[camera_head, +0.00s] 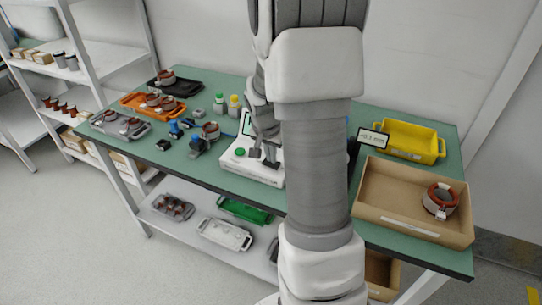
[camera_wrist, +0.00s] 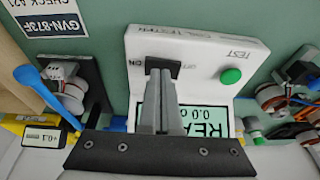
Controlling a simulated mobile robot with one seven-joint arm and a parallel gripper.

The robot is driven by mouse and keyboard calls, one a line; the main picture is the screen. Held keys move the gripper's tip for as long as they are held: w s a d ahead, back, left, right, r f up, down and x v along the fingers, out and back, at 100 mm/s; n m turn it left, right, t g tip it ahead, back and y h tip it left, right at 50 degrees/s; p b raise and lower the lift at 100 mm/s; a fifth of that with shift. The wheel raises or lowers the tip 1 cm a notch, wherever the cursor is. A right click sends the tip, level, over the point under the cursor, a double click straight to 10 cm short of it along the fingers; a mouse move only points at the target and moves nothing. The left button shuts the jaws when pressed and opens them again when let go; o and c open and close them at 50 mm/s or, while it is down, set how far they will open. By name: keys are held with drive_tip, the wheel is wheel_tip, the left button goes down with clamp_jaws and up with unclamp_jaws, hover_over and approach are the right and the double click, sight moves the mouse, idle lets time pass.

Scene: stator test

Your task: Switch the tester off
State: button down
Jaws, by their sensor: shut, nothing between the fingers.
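The tester is a white box (camera_head: 236,164) on the green bench, and it fills the middle of the wrist view (camera_wrist: 205,50). It has a black rocker switch (camera_wrist: 163,64), with small upside-down lettering on both sides. A round green button (camera_wrist: 231,76) marked TEST is to the right of the switch. The lit green screen (camera_wrist: 208,121) shows part of a word like "READY" and "0.0". My gripper (camera_wrist: 161,76) is shut and empty, its fingertips at the switch and covering its lower part. I cannot tell whether they touch it. In the head view my gripper (camera_head: 263,153) is over the tester.
A cardboard box (camera_head: 408,221) holding a copper stator and a yellow tray (camera_head: 408,143) are on the right. An orange tray (camera_head: 138,99) and a grey tray (camera_head: 98,120) with parts are on the left. A blue-handled probe (camera_wrist: 42,88) lies left of the tester.

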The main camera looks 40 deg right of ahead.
drive_tip(key=p+v, duration=0.2)
drive_tip(key=v, duration=1.1)
drive_tip(key=shift+d+p, duration=0.35)
drive_tip(key=shift+d, duration=0.05)
drive_tip(key=shift+w, duration=0.1)
drive_tip(key=shift+w+r+b, duration=0.25)
drive_tip(key=shift+w+b, duration=0.25)
drive_tip(key=shift+w, duration=0.1)
drive_tip(key=shift+a, duration=0.1)
drive_tip(key=x, duration=0.4)
drive_tip(key=b+x, duration=0.1)
drive_tip(key=x, duration=0.3)
drive_tip(key=b+x, duration=0.1)
drive_tip(key=x, duration=0.3)
drive_tip(key=shift+a+f, duration=0.3)
drive_tip(key=shift+f, duration=0.15)
drive_tip(key=shift+w+f, duration=0.15)
drive_tip(key=shift+f, duration=0.45)
